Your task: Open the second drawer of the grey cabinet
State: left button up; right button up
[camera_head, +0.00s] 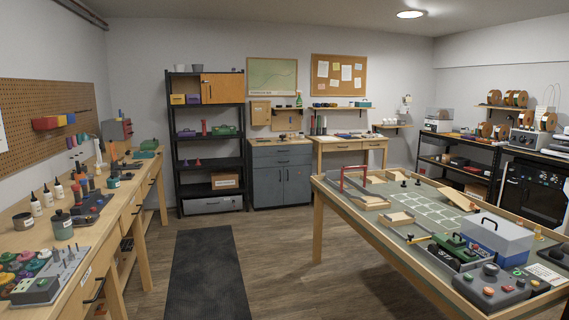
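The grey cabinet (281,186) stands against the back wall, with a wooden top. It has two wide drawers stacked above a pair of doors. The top drawer (281,151) and the second drawer (281,161) both look shut, each with a dark handle. The doors below also look shut. The cabinet is well across the room from me. Neither of my grippers shows in the head view.
A dark mat (208,274) lies on the wooden floor. A long workbench (112,238) runs along the left. A large table (338,202) with a crawler course fills the right. A black shelf (209,132) stands left of the cabinet. Floor between is clear.

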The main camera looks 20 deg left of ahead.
aim_at(280, 158)
jog(key=i+j+u, duration=0.2)
jog(key=i, duration=0.2)
jog(key=i+u, duration=0.2)
jog(key=i, duration=0.15)
jog(key=i+j+u, duration=0.1)
jog(key=i+u, duration=0.2)
jog(key=i, duration=7)
